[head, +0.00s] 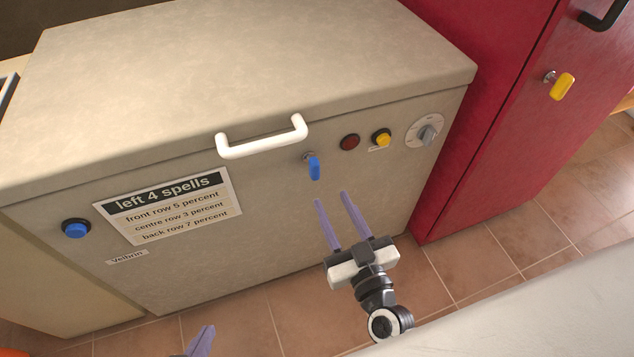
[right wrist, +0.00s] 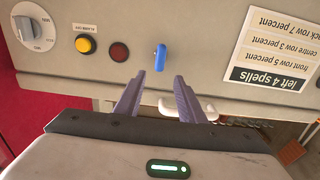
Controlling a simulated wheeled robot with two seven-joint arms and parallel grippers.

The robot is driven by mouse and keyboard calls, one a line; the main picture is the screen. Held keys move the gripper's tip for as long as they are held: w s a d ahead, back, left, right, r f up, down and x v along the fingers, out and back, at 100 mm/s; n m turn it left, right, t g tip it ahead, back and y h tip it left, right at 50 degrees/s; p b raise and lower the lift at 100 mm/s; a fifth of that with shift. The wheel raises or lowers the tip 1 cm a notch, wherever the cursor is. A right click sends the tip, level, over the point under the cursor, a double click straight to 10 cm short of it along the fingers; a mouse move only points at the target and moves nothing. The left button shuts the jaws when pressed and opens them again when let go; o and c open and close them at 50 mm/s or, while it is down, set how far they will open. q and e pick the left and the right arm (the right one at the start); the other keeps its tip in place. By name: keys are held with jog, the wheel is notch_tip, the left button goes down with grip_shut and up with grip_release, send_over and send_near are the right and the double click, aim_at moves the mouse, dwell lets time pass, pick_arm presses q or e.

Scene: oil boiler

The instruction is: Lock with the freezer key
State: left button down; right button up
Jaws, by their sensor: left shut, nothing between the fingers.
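A blue key (head: 314,167) sits in a lock on the front of the beige chest freezer (head: 262,62), below its white handle (head: 262,138). Its grip hangs downward in the head view. The key also shows in the right wrist view (right wrist: 160,58), just ahead of the finger gap. My right gripper (head: 331,197) is open and empty, its purple fingers pointing at the freezer front just below the key, apart from it. It shows in the right wrist view too (right wrist: 159,78). My left gripper (head: 199,342) shows only as purple fingertips at the bottom edge, shut and empty.
A red lamp (head: 349,142), a yellow button (head: 381,138) and a grey dial (head: 426,132) sit right of the key. A paper sign (head: 168,206) and a blue knob (head: 76,229) are at left. A red cabinet (head: 500,110) with a yellow key (head: 562,87) stands right.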

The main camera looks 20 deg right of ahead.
aim_at(317, 169)
jog(key=w, duration=1)
jog(key=shift+a+r+b, duration=0.15)
jog(key=shift+b, duration=0.15)
jog(key=shift+c, duration=0.4)
grip_shut()
